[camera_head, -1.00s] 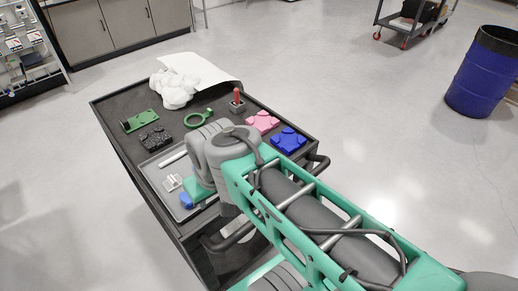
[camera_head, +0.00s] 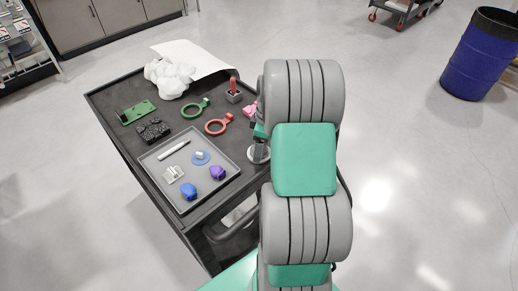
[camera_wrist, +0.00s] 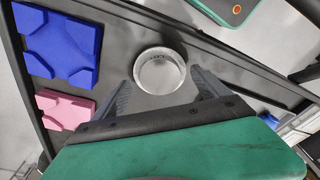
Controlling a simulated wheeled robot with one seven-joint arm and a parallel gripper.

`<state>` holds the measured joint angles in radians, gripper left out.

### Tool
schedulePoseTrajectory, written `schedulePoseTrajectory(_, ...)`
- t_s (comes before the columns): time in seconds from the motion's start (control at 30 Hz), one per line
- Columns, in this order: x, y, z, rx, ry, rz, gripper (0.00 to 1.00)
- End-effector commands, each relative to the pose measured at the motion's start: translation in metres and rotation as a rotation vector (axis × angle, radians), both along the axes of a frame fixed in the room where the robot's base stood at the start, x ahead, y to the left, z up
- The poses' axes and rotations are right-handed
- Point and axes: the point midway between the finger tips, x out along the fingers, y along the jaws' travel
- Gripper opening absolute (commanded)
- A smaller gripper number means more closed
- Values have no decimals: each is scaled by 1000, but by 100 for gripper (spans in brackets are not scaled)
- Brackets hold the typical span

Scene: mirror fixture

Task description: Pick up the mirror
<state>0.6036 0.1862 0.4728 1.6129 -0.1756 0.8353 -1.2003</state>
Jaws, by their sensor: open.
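The mirror (camera_wrist: 161,71) is a round silver disc with a raised rim, lying flat on the dark cart top in the wrist view. In the head view it looks like the pale disc (camera_head: 259,155) just right of the grey tray, partly hidden by my arm. My gripper (camera_wrist: 161,78) is open, with one finger on each side of the mirror in the wrist view. Nothing is held. I cannot tell how high the fingertips are above the cart top. In the head view my arm hides most of the gripper.
A blue fixture block (camera_wrist: 62,45) and a pink one (camera_wrist: 64,108) lie beside the mirror. The grey tray (camera_head: 158,178) holds several small parts. Red (camera_head: 219,125) and green (camera_head: 195,108) ring tools lie behind it. The cart's raised edge (camera_wrist: 225,52) runs close by.

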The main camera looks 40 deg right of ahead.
Motion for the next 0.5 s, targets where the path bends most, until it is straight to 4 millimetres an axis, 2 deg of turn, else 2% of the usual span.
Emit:
schedulePoseTrajectory(0.1,1,1,-9,-1,-1,0,85)
schedulePoseTrajectory(0.3,1,1,-10,-2,-2,0,84)
schedulePoseTrajectory(0.5,1,1,-10,-1,-1,-1,68)
